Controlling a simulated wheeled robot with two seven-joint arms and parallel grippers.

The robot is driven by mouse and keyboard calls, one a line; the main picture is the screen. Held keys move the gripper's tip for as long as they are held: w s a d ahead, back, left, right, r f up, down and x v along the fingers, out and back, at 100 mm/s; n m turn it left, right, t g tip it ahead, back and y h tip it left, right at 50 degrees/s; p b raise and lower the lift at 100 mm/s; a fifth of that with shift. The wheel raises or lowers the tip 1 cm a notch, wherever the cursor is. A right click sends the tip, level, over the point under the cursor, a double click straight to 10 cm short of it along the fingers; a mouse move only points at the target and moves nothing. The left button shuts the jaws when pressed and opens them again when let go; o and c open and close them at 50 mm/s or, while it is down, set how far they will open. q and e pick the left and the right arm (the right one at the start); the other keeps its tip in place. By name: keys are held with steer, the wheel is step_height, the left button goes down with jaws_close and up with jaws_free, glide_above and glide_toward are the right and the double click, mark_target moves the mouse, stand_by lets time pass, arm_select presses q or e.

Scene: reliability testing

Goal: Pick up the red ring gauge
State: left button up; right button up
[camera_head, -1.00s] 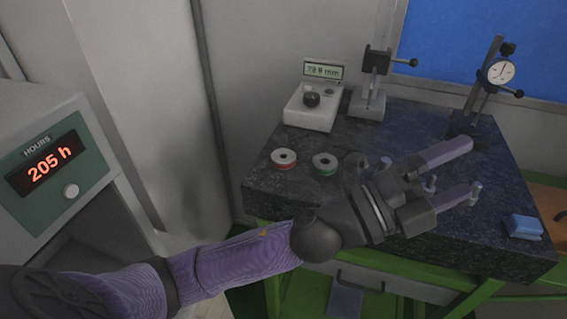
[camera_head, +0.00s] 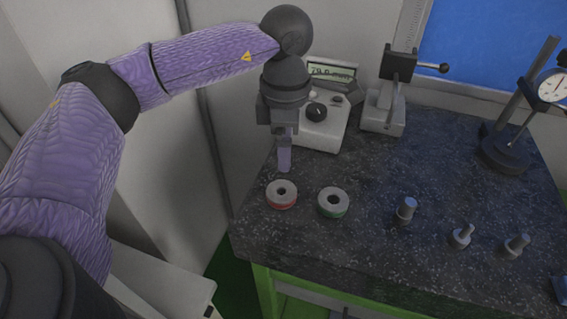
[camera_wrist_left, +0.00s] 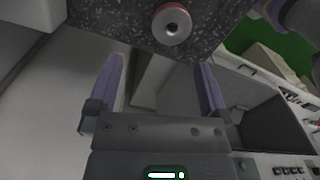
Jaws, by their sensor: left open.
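The red ring gauge (camera_head: 282,204) is a grey ring with a red band. It lies flat near the left front corner of the dark speckled slab (camera_head: 360,260). It also shows at the top of the left wrist view (camera_wrist_left: 158,24). My left gripper (camera_head: 284,168) points down just behind and above the ring, apart from it. In the left wrist view its two fingers (camera_wrist_left: 160,65) are spread, with nothing between them. In the head view one finger hides the other. My right gripper is not in view.
A ring with a green band (camera_head: 334,211) lies close on the right. A display device (camera_head: 322,135) and a clamp stand (camera_head: 384,118) stand behind. A dial gauge stand (camera_head: 505,150) is at the right. The slab's front middle is clear.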

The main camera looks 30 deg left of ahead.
mark_target(283, 187)
arm_select(q)
steer(key=f, duration=0.1)
steer(key=s+f, duration=0.1)
steer(key=f, duration=0.2)
steer(key=shift+s+d, duration=0.3)
step_height(283, 187, down, 5)
steer(key=shift+s+f, duration=0.1)
steer(key=shift+f, duration=0.1)
steer(key=shift+c, duration=0.9)
jaws_close()
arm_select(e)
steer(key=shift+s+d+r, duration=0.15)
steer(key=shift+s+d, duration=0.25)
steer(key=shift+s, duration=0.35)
